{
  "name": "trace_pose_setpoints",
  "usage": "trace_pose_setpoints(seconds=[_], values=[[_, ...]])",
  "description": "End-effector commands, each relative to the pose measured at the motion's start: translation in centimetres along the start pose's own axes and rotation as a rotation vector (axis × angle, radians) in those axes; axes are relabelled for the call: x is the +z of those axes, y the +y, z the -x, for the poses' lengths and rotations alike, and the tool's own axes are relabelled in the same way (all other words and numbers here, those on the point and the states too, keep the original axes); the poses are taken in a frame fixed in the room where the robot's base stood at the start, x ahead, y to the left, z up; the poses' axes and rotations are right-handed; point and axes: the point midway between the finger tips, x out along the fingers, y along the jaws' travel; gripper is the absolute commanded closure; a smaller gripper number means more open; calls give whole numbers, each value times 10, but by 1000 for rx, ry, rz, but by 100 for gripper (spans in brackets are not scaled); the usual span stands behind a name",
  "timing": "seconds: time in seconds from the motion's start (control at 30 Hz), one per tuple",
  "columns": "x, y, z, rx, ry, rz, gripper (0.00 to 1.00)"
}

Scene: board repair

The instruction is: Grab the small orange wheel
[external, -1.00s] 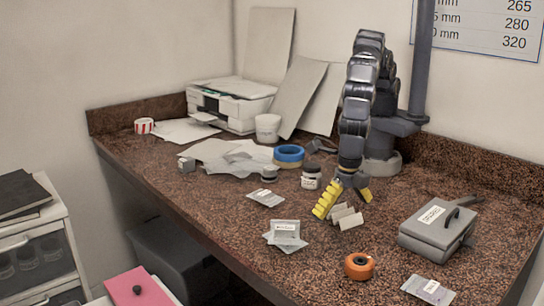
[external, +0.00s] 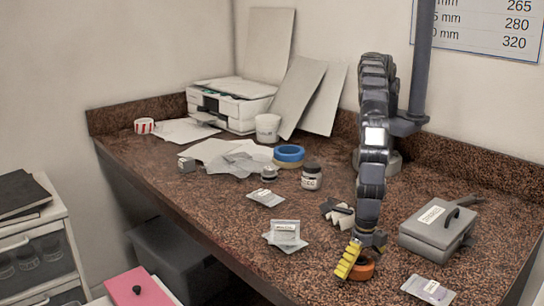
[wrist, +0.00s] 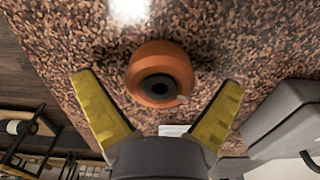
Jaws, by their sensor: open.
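The small orange wheel (wrist: 160,58) has a dark hub and lies on the speckled counter. In the wrist view it sits centred just beyond my fingertips. My gripper (wrist: 158,95) is open, with one yellow finger to each side of the gap in front of the wheel, and nothing is between the fingers. In the external view my gripper (external: 358,262) is low over the front of the counter, and its near finger partly covers the wheel (external: 366,271). I cannot tell there whether a finger touches it.
A grey toolbox (external: 435,226) stands to the right of the wheel. A silver packet (external: 428,289) lies at the front right, and other packets (external: 285,233) lie to the left. The counter's front edge (external: 243,268) runs along the left. Bare counter surrounds the wheel.

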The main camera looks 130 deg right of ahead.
Motion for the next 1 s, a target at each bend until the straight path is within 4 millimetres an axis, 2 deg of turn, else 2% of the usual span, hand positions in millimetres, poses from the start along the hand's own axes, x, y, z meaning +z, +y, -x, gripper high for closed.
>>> trace_pose_setpoints(seconds=[0.13,0.17,0.2,0.27,0.3,0.33,0.77,0.87,1.0], values=[[0,0,0,1,0,0,4],[0,0,0,0,-1,-1,7],[0,0,0,0,-1,-1,24],[0,0,0,0,-1,-1,50],[0,0,0,0,-1,-1,67],[0,0,0,0,-1,-1,72],[0,0,3,0,-1,-1,73],[0,1,8,0,0,-1,73],[1,1,28,2,-2,-1,73]])
